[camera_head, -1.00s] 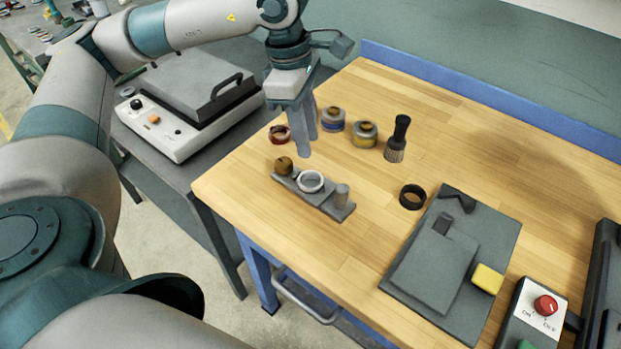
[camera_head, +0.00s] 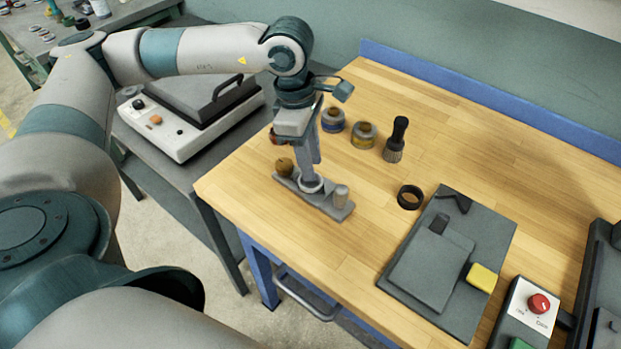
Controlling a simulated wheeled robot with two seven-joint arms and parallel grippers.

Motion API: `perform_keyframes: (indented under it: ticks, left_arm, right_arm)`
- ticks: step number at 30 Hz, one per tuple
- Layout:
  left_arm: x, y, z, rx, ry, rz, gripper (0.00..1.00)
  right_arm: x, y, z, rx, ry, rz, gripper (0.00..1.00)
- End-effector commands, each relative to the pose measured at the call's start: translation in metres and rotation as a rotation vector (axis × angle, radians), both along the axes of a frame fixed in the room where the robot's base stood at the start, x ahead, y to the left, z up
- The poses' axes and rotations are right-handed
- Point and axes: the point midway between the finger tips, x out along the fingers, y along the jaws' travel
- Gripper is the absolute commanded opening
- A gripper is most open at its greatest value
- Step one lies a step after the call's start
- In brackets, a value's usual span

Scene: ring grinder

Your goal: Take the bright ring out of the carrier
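The bright ring (camera_head: 311,187) sits in the middle of the grey carrier (camera_head: 334,210) on the wooden bench. A brown knob-like piece (camera_head: 284,166) is at the carrier's left end and a grey post (camera_head: 340,196) at its right end. My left gripper (camera_head: 311,176) points down with its fingertips at the bright ring, hiding part of it. The fingers overlap in this view, so I cannot tell whether they are shut on it. My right gripper is out of view.
Two jars (camera_head: 333,119) (camera_head: 363,135) and a brush (camera_head: 396,140) stand behind the carrier. A dark ring (camera_head: 410,197) lies to the right, near a grey plate (camera_head: 465,315) with a yellow block (camera_head: 482,278). A red-button control box (camera_head: 535,306) is at far right.

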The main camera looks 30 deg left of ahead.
Motion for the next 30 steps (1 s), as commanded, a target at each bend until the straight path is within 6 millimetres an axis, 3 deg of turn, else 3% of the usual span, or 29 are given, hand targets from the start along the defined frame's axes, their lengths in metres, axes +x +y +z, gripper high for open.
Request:
perform_keyframes:
  ticks: [7,21,25,30]
  left_arm:
    - [0.001,-0.002,-0.021,0.001,0.001,0.001,0.28]
    - [0.001,-0.003,-0.022,0.000,0.000,0.001,0.28]
    - [0.001,-0.003,-0.022,0.000,0.000,0.001,0.00]
    - [0.001,-0.003,-0.022,0.000,0.000,0.001,0.00]
  right_arm:
    - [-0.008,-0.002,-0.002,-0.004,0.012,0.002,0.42]
    - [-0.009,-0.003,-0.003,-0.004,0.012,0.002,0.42]
    - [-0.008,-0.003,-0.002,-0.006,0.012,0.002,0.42]
    - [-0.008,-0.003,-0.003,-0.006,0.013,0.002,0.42]
